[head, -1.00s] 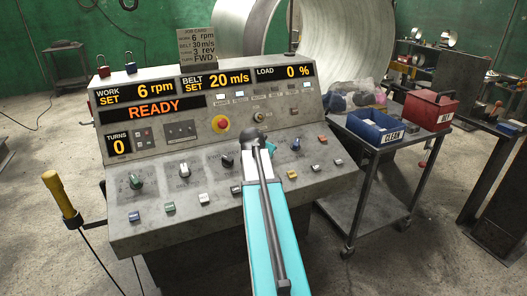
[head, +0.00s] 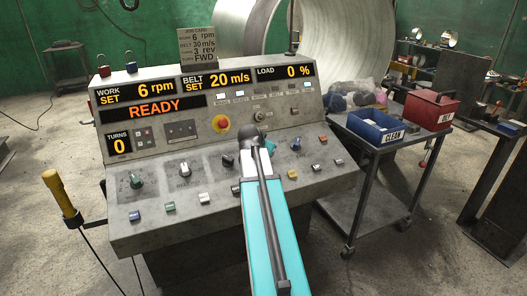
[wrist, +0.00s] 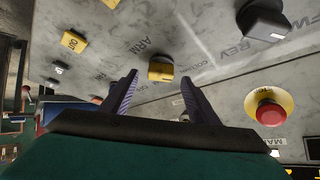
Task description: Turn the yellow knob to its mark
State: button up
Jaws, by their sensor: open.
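The yellow knob (wrist: 161,68) shows in the wrist view, on the grey console face just past my fingertips and roughly between them. It has a yellow body with a dark part on top. Worn lettering, partly legible as "ARM", lies beside it. My gripper (wrist: 158,88) is open and empty, with one finger on each side of the knob's line and apart from it. In the head view my gripper (head: 251,140) is over the right half of the console, and my arm hides much of the area around the knob. I cannot make out the knob's mark.
A red stop button on a yellow base (head: 221,123) sits left of my gripper; it also shows in the wrist view (wrist: 270,108). A cart with a blue bin (head: 375,128) stands right.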

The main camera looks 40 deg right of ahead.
jog(key=v, duration=1.1)
jog(key=shift+b, duration=0.4)
jog(key=shift+f, duration=0.1)
